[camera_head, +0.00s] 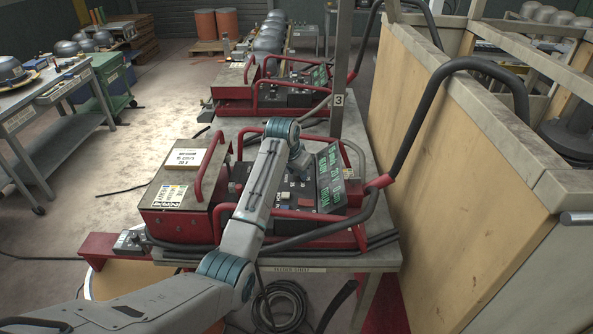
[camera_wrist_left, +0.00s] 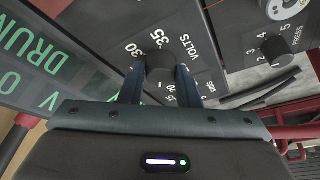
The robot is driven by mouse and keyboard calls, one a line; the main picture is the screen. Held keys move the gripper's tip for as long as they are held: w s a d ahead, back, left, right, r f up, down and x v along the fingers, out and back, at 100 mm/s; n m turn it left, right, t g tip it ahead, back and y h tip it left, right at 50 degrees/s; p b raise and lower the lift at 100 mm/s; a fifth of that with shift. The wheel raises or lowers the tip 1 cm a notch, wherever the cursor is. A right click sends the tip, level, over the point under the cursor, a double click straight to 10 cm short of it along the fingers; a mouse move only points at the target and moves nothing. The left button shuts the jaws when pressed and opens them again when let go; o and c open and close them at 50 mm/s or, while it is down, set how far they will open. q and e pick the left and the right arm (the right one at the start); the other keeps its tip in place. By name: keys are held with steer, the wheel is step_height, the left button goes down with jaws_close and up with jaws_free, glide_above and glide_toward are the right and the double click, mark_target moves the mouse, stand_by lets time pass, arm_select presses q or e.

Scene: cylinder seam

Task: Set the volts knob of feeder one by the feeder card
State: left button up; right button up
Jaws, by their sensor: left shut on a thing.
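The black volts knob (camera_wrist_left: 160,66) sits on a dark panel with white numbers around it and the word VOLTS beside it. My left gripper (camera_wrist_left: 158,84) is shut on this knob, one finger on each side. I cannot tell where the knob's pointer stands. In the head view my left wrist (camera_head: 299,158) is over the control panel of the near red feeder (camera_head: 180,226) and hides the knob. A white card (camera_head: 189,160) lies on the feeder's box; its print is too small to read surely. My right gripper is not in view.
A green-lettered display (camera_wrist_left: 38,65) lies left of the knob, and a press knob (camera_wrist_left: 276,48) to its right. Red tube rails (camera_head: 206,165) and a black hose (camera_head: 412,110) surround the panel. A second red feeder (camera_head: 234,84) stands behind. A wooden-sided bench (camera_head: 470,190) stands at right.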

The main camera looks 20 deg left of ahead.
arm_select(q)
steer(key=shift+r+n+y, duration=0.1)
steer(key=shift+n+y, duration=0.2)
steer(key=shift+n, duration=0.3)
steer(key=o, duration=1)
steer(key=shift+c, duration=0.2)
steer(key=shift+s+r, duration=0.1)
steer(key=shift+r, duration=0.15)
steer(key=b+v, duration=0.4)
steer(key=v, duration=0.6)
steer(key=shift+s, duration=0.1)
